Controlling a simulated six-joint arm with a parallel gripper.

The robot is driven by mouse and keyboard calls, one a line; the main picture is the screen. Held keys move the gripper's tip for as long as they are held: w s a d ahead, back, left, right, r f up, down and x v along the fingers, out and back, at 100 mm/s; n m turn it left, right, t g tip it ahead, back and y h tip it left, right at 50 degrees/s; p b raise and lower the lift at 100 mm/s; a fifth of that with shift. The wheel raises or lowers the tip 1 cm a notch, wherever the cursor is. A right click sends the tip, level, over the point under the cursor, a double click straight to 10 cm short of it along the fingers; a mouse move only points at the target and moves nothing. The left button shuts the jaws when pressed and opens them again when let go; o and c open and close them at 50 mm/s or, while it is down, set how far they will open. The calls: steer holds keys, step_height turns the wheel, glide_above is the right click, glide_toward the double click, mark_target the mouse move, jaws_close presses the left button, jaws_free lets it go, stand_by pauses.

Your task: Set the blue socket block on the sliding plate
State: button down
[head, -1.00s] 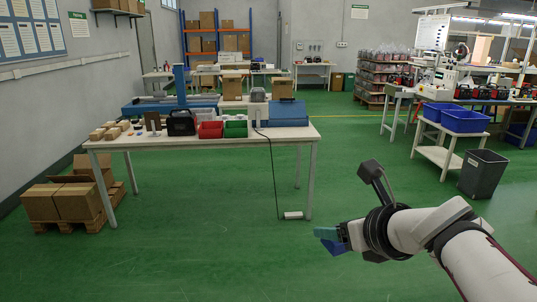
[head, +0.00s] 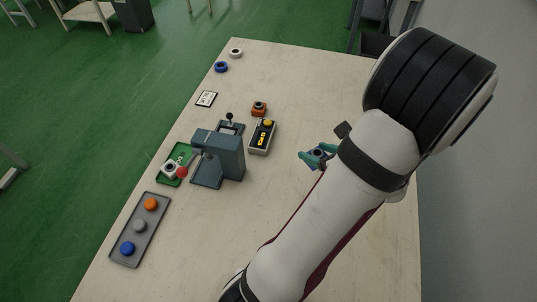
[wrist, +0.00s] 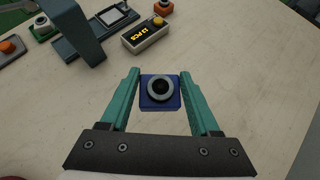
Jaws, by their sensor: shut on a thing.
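The blue socket block (wrist: 160,92), square with a grey ring around a dark hole, is between the teal fingers of my gripper (wrist: 162,88) in the wrist view. My gripper (head: 317,155) is shut on it over the right part of the table in the head view, where the block is small and partly hidden by the fingers. The sliding plate appears to be the pale-topped plate (head: 230,128) in the grey press's base, beside a black knob; it also shows in the wrist view (wrist: 113,16). My gripper is to its right, apart from it.
The grey press (head: 219,157) with a red-balled lever stands on the table (head: 290,215). A counter box (head: 262,137) and orange block (head: 259,108) lie between it and my gripper. Left are a green tray (head: 183,153) with a white block and a tray (head: 139,230) with coloured caps.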

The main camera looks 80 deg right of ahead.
steer(key=shift+s+f, duration=0.2)
steer(key=shift+f, duration=0.55)
glide_above(282, 166)
step_height(282, 166, down, 6)
steer(key=shift+f, duration=2.05)
steer(key=shift+c, duration=0.6)
jaws_free()
steer(key=shift+f, duration=0.1)
steer(key=shift+r, duration=0.25)
steer(key=shift+o, duration=0.4)
steer(key=v, duration=1.1)
steer(key=shift+a+r, duration=0.2)
steer(key=shift+a, duration=0.2)
